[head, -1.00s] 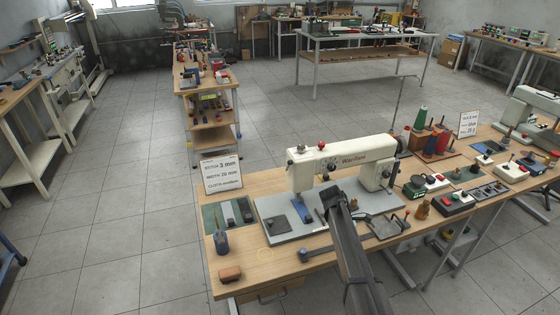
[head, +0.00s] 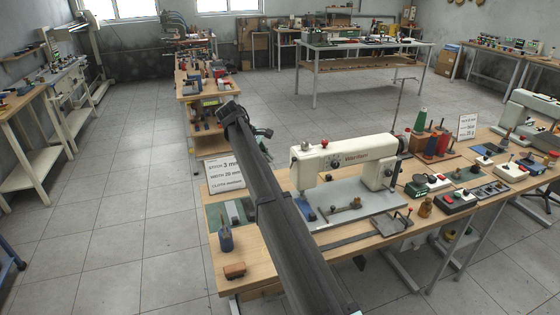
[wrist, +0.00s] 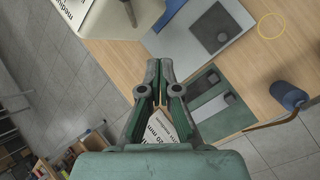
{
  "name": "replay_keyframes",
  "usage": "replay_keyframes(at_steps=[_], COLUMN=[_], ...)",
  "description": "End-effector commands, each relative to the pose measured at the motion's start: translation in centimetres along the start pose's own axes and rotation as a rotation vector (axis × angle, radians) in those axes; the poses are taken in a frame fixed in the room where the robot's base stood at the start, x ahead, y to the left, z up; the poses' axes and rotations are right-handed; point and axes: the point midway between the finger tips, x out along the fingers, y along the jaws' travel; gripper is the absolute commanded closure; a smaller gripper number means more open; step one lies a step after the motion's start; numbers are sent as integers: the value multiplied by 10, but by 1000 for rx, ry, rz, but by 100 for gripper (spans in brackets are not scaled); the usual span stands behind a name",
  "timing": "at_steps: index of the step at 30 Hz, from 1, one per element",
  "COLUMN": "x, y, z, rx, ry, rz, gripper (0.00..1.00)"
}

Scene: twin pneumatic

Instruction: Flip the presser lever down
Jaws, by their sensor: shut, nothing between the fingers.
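The cream sewing machine (head: 350,160) stands on its grey bed on the wooden table, its left end partly behind my arm. In the wrist view, a cream block (wrist: 105,35), apparently its head, fills the upper left, with a dark rod-like part (wrist: 130,12) on it. I cannot clearly make out the presser lever in either view. In the head view my gripper (head: 263,132) is raised beyond the machine's left end, above the back of the table.
A white text card (head: 222,172) stands behind the green mat; my fingers partly cover it in the wrist view. A blue pot (head: 225,240) and a brown block (head: 235,270) sit at the front left. Thread spools (head: 435,142) stand to the right.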

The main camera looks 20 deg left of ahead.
Motion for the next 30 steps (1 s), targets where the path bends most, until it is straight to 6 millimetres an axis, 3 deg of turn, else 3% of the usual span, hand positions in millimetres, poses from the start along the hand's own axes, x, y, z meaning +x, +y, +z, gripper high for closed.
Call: replay_keyframes(at_steps=[1, 4, 10, 23, 30], x=[-20, -50, -77, -76, -54], y=[8, 16, 22, 22, 24], z=[-1, 2, 8, 9, 10], rx=[-5, -16, -25, -26, -26], ry=[1, -1, -6, -7, -8], rz=[19, 46, 68, 70, 69], gripper=[100, 100, 100, 100, 100])
